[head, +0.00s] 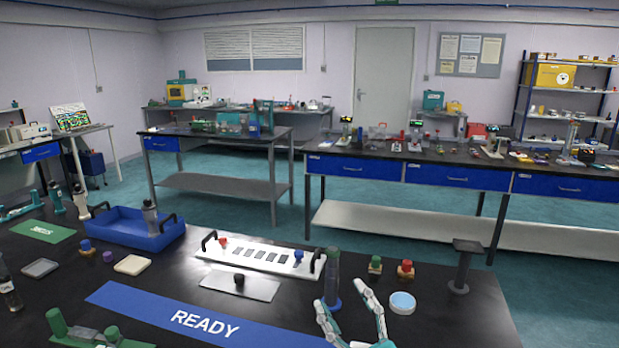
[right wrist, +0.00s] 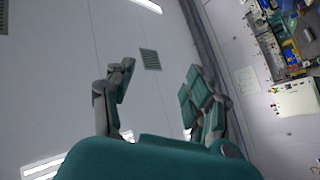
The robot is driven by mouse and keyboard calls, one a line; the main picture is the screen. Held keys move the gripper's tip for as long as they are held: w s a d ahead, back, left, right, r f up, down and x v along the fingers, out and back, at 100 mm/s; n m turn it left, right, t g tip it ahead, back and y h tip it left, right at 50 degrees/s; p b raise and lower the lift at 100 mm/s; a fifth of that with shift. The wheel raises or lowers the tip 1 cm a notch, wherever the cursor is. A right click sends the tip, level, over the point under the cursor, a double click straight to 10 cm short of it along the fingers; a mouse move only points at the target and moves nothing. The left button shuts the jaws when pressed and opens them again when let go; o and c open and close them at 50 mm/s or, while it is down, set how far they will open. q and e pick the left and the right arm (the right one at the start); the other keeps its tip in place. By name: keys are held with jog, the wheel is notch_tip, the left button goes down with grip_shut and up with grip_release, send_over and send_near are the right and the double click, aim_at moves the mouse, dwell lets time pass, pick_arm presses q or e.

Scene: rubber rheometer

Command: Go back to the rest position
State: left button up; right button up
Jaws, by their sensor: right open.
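My right gripper (head: 350,308) comes up from the bottom edge of the head view, right of the middle, over the black bench. Its two fingers are spread and nothing is between them. In the right wrist view the gripper (right wrist: 155,100) also shows open and empty, against the ceiling and wall. My left gripper is not clearly seen in the head view. The black bench (head: 440,315) lies in front of me, with a blue mat marked READY (head: 150,303) along its near side.
A white plate with handles and dark slots (head: 230,251), a grey plate with a black knob (head: 215,286), a dark upright cylinder (head: 332,280), a light blue dish (head: 402,303) and a dark stand (head: 465,262) are near the gripper. A blue tray (head: 118,226) stands left.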

jog(key=s+d+f+m+g+h, duration=0.3)
jog(key=d+f+m+g+h, duration=0.2)
jog(key=d+f+m+h, duration=0.9)
jog(key=s+f+n+g+y, duration=0.2)
jog(key=s+f+g, duration=0.5)
jog(key=s, duration=0.4)
jog(key=s+f+n+g+y, duration=0.15)
jog(key=s+f+g, duration=0.25)
jog(key=s+f, duration=0.6)
notch_tip(320, 180, down, 24)
jog(key=s+r+g, duration=0.1)
jog(key=s+g, duration=0.1)
jog(key=s+d+f, duration=0.1)
jog(key=s+f, duration=0.7)
jog(key=f, duration=0.1)
jog(key=s+d+f+n, duration=0.1)
jog(key=s+d+f, duration=0.1)
jog(key=s+f, duration=0.6)
jog(key=shift+s+d+f+g, duration=0.15)
jog(key=shift+d+f+g, duration=0.2)
jog(key=shift+f, duration=0.2)
jog(key=shift+h, duration=0.25)
